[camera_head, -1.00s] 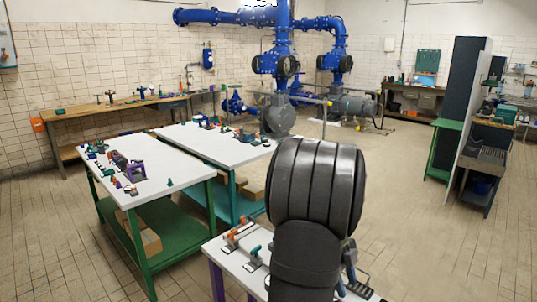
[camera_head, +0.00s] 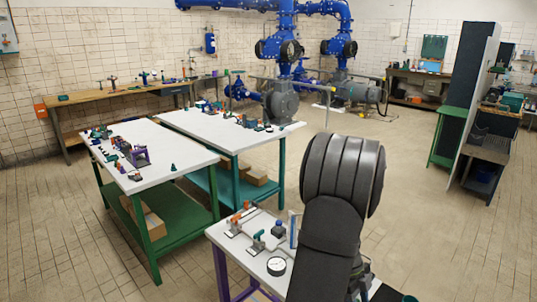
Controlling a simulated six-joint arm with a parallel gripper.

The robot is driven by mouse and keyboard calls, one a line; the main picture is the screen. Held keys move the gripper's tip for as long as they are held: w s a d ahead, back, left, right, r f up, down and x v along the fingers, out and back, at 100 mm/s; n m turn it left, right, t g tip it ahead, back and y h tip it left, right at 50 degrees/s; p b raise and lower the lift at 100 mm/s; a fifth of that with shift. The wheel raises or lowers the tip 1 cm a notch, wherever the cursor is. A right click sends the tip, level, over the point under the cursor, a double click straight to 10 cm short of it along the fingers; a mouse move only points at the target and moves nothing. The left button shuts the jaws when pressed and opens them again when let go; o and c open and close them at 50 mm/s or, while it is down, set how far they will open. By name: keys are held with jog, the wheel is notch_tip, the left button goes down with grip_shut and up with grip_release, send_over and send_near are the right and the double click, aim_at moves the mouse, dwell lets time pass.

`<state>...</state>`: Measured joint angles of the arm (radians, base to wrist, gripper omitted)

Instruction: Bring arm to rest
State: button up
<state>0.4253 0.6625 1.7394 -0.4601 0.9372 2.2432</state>
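My dark grey arm (camera_head: 335,215) rises in front of the camera, with a large ribbed rounded joint at its top. It stands over the near white-topped table with purple legs (camera_head: 222,272) and hides much of that table's right side. My gripper is not visible; the arm hides whatever is beyond or below it. Nothing held can be seen.
On the near table are orange-handled fittings (camera_head: 240,216), a teal-handled fitting (camera_head: 258,244) and a round gauge (camera_head: 276,266). A green-legged table (camera_head: 180,158) and a teal-legged table (camera_head: 235,158) stand left. Blue pipes (camera_head: 284,25) stand behind. Open floor (camera_head: 425,240) lies right.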

jog(key=shift+w+a, duration=0.35)
jog(key=v, duration=1.8)
jog(key=x, duration=1.7)
jog(key=shift+s+f, duration=0.1)
jog(key=shift+f, duration=0.1)
jog(key=s+d, duration=0.3)
jog(key=shift+s+d+f, duration=0.1)
jog(key=shift+d+f, duration=0.05)
jog(key=shift+f, duration=0.1)
jog(key=v, duration=1.7)
jog(key=x, duration=1)
jog(key=shift+f, duration=0.15)
